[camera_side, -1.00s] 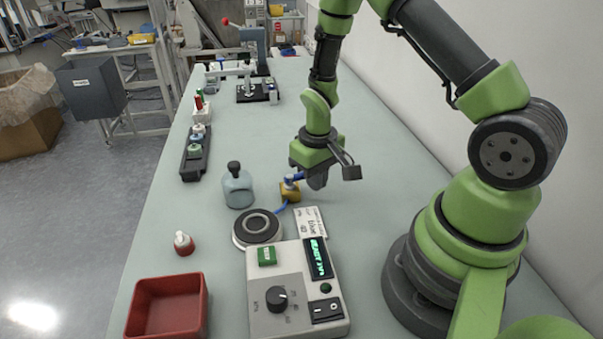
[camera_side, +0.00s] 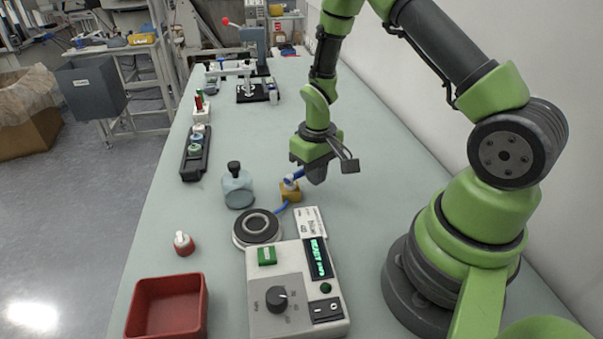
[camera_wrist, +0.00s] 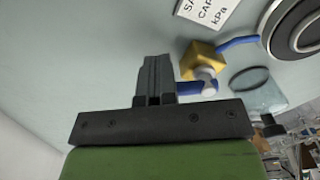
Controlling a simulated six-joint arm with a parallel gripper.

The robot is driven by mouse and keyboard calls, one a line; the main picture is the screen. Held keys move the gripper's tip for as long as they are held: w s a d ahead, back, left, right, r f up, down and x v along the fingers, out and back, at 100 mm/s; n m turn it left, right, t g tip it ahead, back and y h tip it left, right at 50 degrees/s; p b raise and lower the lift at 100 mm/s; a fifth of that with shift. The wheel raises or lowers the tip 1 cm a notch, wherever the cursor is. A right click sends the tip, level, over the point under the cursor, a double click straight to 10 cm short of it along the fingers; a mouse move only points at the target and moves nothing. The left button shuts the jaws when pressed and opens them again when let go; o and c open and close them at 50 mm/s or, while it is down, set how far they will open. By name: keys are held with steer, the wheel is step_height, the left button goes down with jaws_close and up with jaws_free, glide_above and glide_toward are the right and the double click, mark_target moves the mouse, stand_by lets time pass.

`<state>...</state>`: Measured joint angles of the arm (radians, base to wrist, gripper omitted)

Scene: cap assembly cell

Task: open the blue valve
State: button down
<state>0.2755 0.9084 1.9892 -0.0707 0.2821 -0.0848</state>
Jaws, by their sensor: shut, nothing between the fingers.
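The valve is a small yellow block (camera_side: 290,191) with a pale round stem on top and a blue lever (camera_side: 297,174) pointing toward my gripper. In the wrist view the yellow block (camera_wrist: 200,58) and the blue lever (camera_wrist: 197,88) lie just right of my fingers. My gripper (camera_side: 316,178) is low over the table, right beside the lever's free end. Its fingers (camera_wrist: 155,62) are together with nothing between them. The lever's end is at the side of the fingers; I cannot tell for sure whether they touch.
A blue hose (camera_side: 281,208) runs from the valve to a round black plate (camera_side: 257,226). A grey control box (camera_side: 290,300) stands in front. A blue-grey bottle (camera_side: 238,190) is left of the valve, and a red bin (camera_side: 140,310) is front left. The table behind the valve is clear.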

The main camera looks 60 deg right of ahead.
steer(key=shift+w+d, duration=0.2)
steer(key=shift+d, duration=0.05)
steer(key=shift+w+d, duration=0.25)
steer(key=shift+w, duration=0.25)
stand_by(0.4)
steer(key=shift+w+d, duration=0.2)
steer(key=shift+w, duration=0.15)
